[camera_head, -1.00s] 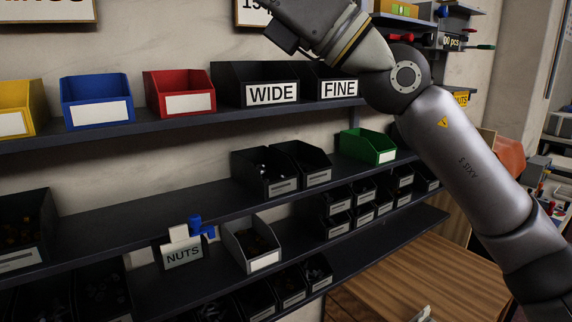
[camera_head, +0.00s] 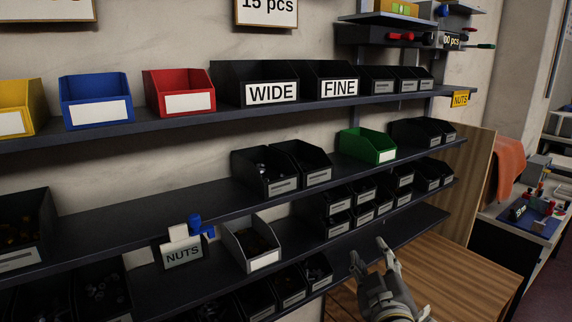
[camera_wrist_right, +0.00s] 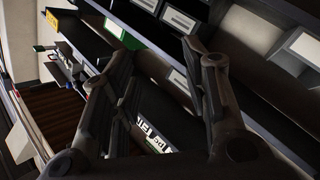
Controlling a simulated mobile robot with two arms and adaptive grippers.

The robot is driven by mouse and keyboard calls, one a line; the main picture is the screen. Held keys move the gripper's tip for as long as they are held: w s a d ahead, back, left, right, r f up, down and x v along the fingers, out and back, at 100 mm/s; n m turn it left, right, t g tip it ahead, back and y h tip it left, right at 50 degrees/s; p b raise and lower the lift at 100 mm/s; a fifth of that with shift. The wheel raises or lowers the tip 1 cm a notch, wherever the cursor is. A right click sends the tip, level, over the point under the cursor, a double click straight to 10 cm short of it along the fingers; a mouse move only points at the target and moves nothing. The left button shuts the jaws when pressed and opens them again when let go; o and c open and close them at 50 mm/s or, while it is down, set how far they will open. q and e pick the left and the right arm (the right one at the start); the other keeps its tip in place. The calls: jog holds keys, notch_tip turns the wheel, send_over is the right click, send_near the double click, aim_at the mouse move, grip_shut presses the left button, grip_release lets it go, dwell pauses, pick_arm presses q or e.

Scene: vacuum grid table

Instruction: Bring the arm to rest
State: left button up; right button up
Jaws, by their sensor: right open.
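My right gripper (camera_head: 371,262) shows at the lower middle right of the head view, in front of the lowest shelf's edge and over the wooden table. Its fingers are spread, point up and hold nothing. In the right wrist view my right gripper (camera_wrist_right: 155,75) has its two fingers apart, with dark bins and a small white label between and beyond them. The rest of the right arm is out of the head view. My left gripper is in neither view.
Dark shelves (camera_head: 120,213) carry several bins, among them a red bin (camera_head: 179,92), a green bin (camera_head: 367,146) and bins labelled WIDE and FINE. The wooden tabletop (camera_head: 455,285) is bare at the lower right.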

jog(key=s+d+f+m+g, duration=0.2)
jog(key=s+f+g, duration=0.2)
jog(key=s+f, duration=0.55)
jog(key=s+d+f+m+g, duration=0.1)
jog(key=s+f+g, duration=0.4)
jog(key=f, duration=0.7)
jog(key=s+f+m+g+y, duration=0.1)
jog(key=s+f+g, duration=0.25)
jog(key=s, duration=0.55)
jog(key=s+f+g, duration=0.2)
jog(key=s+f, duration=0.3)
jog(key=s, duration=0.4)
notch_tip(320, 180, down, 25)
jog(key=s+g, duration=0.1)
jog(key=s+d+f+g+p, duration=0.1)
jog(key=s+d+f, duration=0.2)
jog(key=s+f, duration=1.2)
jog(key=shift+s+f, duration=0.35)
jog(key=shift+s, duration=0.7)
